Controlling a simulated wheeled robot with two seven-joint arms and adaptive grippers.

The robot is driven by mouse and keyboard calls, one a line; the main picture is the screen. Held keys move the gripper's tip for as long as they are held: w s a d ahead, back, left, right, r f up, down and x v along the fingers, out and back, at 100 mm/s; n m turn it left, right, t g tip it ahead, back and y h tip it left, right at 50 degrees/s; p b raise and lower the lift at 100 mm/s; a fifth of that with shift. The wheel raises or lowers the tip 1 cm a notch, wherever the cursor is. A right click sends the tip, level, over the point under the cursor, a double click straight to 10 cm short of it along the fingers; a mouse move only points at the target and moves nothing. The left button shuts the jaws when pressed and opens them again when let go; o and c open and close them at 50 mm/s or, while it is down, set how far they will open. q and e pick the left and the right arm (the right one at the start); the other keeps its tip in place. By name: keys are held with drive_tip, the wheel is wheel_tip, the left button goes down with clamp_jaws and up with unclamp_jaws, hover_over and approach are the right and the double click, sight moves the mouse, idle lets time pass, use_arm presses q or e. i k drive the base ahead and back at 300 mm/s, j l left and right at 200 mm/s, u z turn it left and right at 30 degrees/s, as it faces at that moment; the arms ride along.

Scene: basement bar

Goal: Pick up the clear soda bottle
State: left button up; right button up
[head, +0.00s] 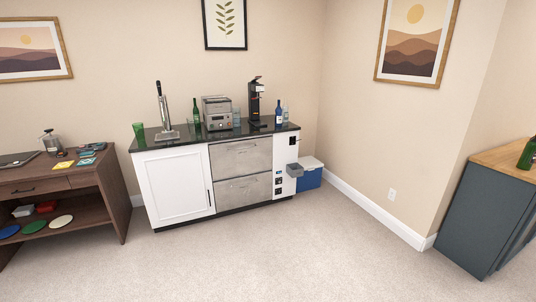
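A small clear item (285,116) stands at the right end of the black bar counter (190,139), beside a dark blue bottle (278,116) with a pale label. It may be the clear soda bottle, but it is too small to tell. Another clear bluish item (236,118) stands by the silver machine (217,114), its kind unclear. Neither of my grippers is in view.
The counter also holds a tap tower (163,110), a green glass (140,134), a green bottle (196,112) and a black coffee maker (255,102). A wooden desk (105,180) stands left, a dark cabinet (480,210) right. The carpet between is clear.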

sight(285, 107)
drive_tip(key=i, duration=1.7)
drive_tip(key=i+z, duration=0.15)
drive_tip(key=i, duration=0.6)
drive_tip(key=i+j+z, duration=0.1)
drive_tip(key=i+j, duration=0.15)
drive_tip(key=i, duration=0.5)
